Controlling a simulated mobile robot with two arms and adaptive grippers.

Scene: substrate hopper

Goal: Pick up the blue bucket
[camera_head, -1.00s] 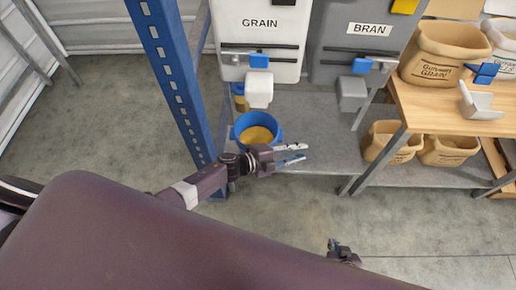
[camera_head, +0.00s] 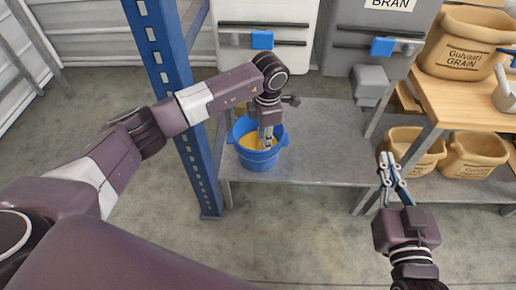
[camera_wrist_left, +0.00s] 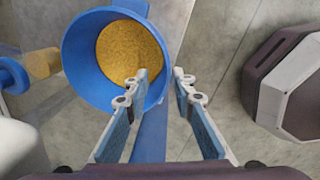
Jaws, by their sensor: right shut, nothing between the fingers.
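The blue bucket (camera_head: 258,161) stands upright on the grey shelf (camera_head: 318,148), with yellow-brown grain inside. My left gripper (camera_head: 266,145) points down at the bucket's near right side. In the left wrist view its fingers (camera_wrist_left: 160,74) are open, with the right-hand wall of the bucket (camera_wrist_left: 82,62) between them. One finger is over the bucket's inside and the other is outside. I cannot tell whether either finger touches the wall. My right gripper (camera_head: 387,160) is shut and empty, well to the right of the bucket.
A blue post (camera_head: 170,85) stands just left of the bucket. White and grey hoppers (camera_head: 372,58) are behind. The shelf right of the bucket is clear.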

